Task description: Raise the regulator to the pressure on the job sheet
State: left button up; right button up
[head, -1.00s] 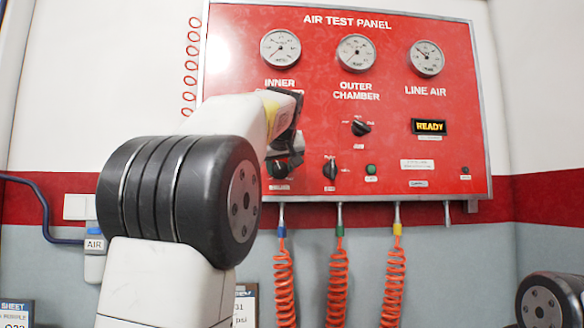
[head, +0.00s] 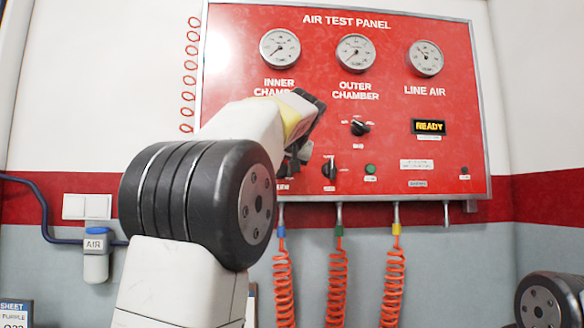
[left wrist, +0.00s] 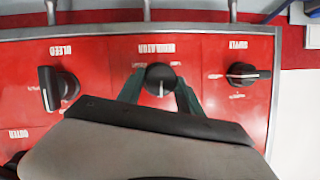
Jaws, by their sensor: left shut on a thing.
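The regulator knob (left wrist: 160,78) is a black round knob on the red air test panel (head: 440,110). My left gripper (left wrist: 160,88) is shut on it, one finger on each side. In the head view my left gripper (head: 292,165) is at the lower left of the panel, and my arm hides much of it and the knob. The inner gauge (head: 280,49), outer chamber gauge (head: 356,53) and line air gauge (head: 426,58) are in view; their scales are too small to read. A job sheet (head: 15,312) is cut off at the lower left. My right gripper is out of view.
The bleed knob (left wrist: 58,88) and supply knob (left wrist: 246,74) flank the regulator closely. A display (head: 430,127) reads READY. Orange coiled hoses (head: 338,285) hang below the panel. An air filter unit (head: 96,258) is on the wall at left.

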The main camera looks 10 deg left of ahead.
pick_arm(q)
jog(key=shift+m, duration=0.4)
dwell(0.3)
jog(key=o, duration=1.4)
jog(key=shift+c, duration=0.2)
jog(key=v, duration=0.8)
jog(key=shift+w+d+f, duration=0.1)
jog(key=shift+w, duration=0.05)
